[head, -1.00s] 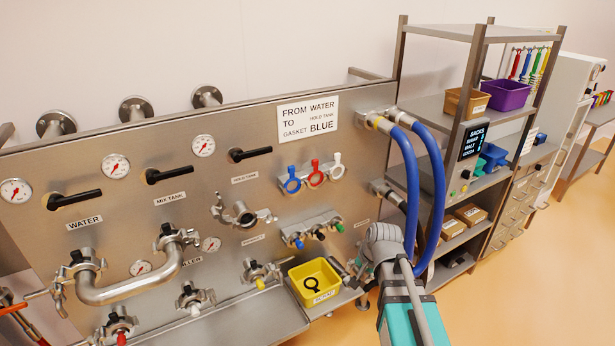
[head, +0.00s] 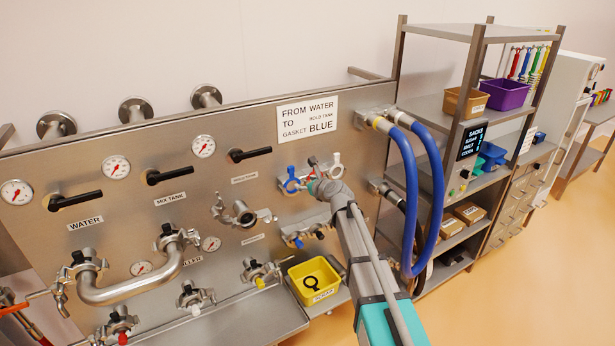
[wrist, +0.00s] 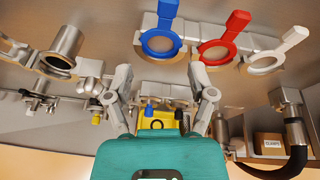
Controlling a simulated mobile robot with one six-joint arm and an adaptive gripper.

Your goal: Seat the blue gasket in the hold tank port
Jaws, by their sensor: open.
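The blue gasket (head: 290,184) hangs leftmost on the panel's gasket rack, a ring with a tab; it also shows in the wrist view (wrist: 161,44), upper middle. The hold tank port (head: 242,214) is an open pipe stub with its clamp swung open, left of and below the rack. It appears in the wrist view (wrist: 66,46) at the upper left. My gripper (wrist: 160,82) is open and empty, its fingers apart and below the blue gasket in the wrist picture. In the head view my gripper (head: 322,188) is just right of the blue gasket and partly covers the red one.
The red gasket (wrist: 222,50) and white gasket (wrist: 268,62) hang right of the blue one. A yellow scrap bin (head: 315,280) holding a black ring stands below. Blue hoses (head: 409,190) arch out to the right.

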